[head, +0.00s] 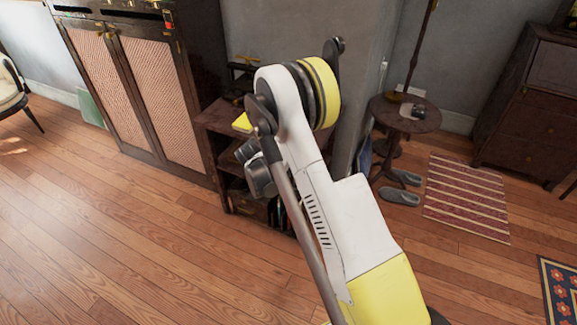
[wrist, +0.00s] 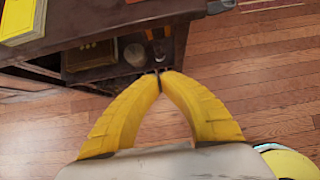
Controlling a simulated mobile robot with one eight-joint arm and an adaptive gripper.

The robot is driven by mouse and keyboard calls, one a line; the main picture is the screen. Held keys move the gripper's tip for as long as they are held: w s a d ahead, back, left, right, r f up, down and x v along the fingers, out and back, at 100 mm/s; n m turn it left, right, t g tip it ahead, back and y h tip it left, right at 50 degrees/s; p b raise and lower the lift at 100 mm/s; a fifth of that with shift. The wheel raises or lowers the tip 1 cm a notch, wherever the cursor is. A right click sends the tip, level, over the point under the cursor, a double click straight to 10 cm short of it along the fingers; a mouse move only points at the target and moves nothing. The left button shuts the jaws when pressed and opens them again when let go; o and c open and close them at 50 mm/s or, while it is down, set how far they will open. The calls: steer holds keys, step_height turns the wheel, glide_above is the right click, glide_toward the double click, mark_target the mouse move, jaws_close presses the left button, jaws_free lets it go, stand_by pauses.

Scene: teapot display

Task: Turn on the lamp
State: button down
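No lamp can be made out for certain. A thin brown pole (head: 421,48) rises beside the small round table (head: 377,108) in the head view. Its top is cut off by the frame, so I cannot tell whether it is a lamp stand. In the wrist view my gripper (wrist: 160,75) has its two yellow fingers meeting at the tips, with nothing seen between them. It is above the floor, near the edge of a dark wooden shelf unit (wrist: 110,22). In the head view my arm hides the fingers.
The shelf unit also shows in the head view (head: 217,118), with a yellow book (wrist: 18,18) on top. A tall cabinet (head: 140,90) stands left of it. Grey slippers (head: 400,197) and a striped rug (head: 466,198) lie right. The wooden floor (head: 110,220) at left is clear.

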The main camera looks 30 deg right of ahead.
steer(key=w+d+r+b+x, duration=0.1)
steer(key=b+x, duration=0.4)
steer(key=x, duration=0.7)
steer(key=shift+w+d+b, duration=0.4)
steer(key=shift+d, duration=0.2)
steer(key=shift+r, duration=0.1)
steer(key=shift+w+d+f, duration=0.2)
steer(key=shift+w+d, duration=0.1)
steer(key=shift+d, duration=0.1)
steer(key=shift+r, duration=0.1)
